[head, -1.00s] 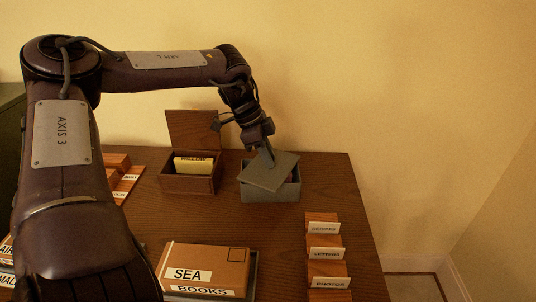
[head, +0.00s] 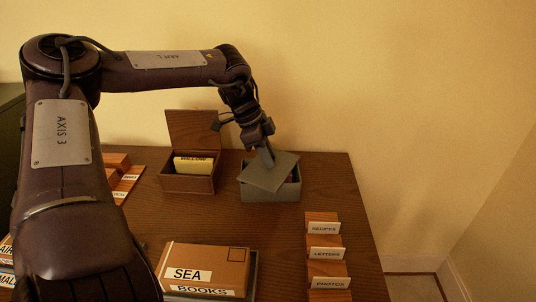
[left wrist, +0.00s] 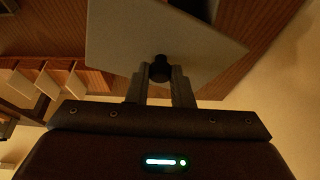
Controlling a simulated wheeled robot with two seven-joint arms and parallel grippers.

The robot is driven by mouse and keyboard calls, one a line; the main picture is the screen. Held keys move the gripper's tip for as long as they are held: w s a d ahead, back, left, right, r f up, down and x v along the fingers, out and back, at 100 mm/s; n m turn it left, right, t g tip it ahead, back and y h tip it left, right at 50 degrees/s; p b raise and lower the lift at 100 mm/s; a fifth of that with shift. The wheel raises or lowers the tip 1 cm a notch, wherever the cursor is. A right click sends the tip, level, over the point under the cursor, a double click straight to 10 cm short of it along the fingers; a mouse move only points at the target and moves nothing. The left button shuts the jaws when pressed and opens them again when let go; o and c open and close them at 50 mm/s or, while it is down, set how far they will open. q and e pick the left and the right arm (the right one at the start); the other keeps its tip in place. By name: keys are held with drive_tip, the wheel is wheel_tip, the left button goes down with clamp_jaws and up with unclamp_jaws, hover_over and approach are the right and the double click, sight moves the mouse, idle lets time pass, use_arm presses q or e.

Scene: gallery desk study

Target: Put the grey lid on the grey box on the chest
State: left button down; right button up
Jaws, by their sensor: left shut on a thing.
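The grey lid (head: 268,173) is over the grey box (head: 272,193) on the wooden chest top. The lid is turned and a little askew to the box, and part of the box's inside shows at the right. I cannot tell whether the lid touches the rim. My left gripper (head: 268,157) is shut on the lid's knob from above. In the left wrist view the fingers (left wrist: 160,82) close around the dark round knob (left wrist: 159,69) of the lid (left wrist: 150,35). My right gripper is not in view.
An open brown box (head: 188,183) with a "WILLOW" card stands left of the grey box. A brown "SEA" box (head: 205,266) is at the front. Labelled wooden blocks (head: 324,250) stand at the right front. The wall (head: 420,120) is close behind. Bare wood (head: 245,224) lies between the boxes.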

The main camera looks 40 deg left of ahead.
use_arm(q)
drive_tip(key=shift+f, duration=0.1)
idle(0.6)
drive_tip(key=c, duration=0.7)
unclamp_jaws()
drive_tip(key=shift+r+p, duration=2.55)
drive_tip(key=shift+r, duration=0.95)
clamp_jaws()
